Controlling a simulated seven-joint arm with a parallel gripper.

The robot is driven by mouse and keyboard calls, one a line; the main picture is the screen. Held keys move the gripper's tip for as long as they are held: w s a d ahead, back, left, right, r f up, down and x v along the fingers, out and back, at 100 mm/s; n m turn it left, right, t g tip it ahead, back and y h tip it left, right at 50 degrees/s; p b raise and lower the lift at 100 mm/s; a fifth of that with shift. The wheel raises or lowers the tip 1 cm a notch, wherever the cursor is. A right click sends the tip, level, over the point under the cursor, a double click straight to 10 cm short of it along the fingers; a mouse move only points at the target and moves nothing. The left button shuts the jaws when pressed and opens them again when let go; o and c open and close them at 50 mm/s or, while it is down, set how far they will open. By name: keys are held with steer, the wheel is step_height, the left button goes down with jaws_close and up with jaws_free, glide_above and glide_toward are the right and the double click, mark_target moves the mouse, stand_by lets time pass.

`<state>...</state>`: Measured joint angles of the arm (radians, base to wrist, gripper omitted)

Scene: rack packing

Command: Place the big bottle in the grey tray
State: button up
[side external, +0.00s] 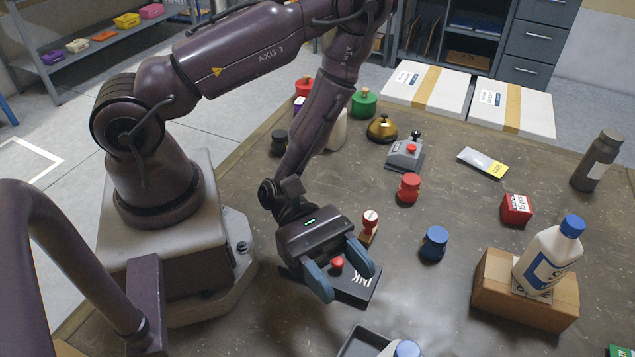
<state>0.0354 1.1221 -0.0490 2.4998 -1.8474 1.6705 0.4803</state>
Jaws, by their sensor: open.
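A large white bottle (548,258) with a blue cap and blue label stands upright on a cardboard box (520,299) at the right. A grey tray (362,343) shows at the bottom edge, mostly cut off by the frame. Another blue-capped item (405,349) is at the tray's right side; I cannot tell if it is inside. My gripper (339,274) is open, pointing down, its blue fingers on either side of the red knob on a black INK box (357,289). It is left of the white bottle and above the tray in the picture.
A red-topped stamp (370,224), a red pot (409,188) and a blue pot (434,243) stand near my gripper. White boxes (427,88) line the back. Table between blue pot and cardboard box is clear.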

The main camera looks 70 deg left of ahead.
steer(key=s+a+r+m+g+y, duration=0.1)
steer(key=s+r+m+g+y, duration=0.1)
steer(key=r+m+g, duration=0.4)
steer(key=s+a+r+m+g+y, duration=0.25)
steer(key=r+m+g, duration=0.2)
steer(key=m, duration=0.35)
steer(key=w+a+r+m+t+y, duration=0.3)
steer(key=a+r+m+t+y, duration=0.3)
steer(key=a+r+t+y, duration=0.6)
steer(key=a+y, duration=0.1)
steer(key=a, duration=0.1)
steer(key=shift+w+a+r+m, duration=0.2)
steer(key=shift+a+r+m, duration=0.1)
steer(key=shift+a+r, duration=0.1)
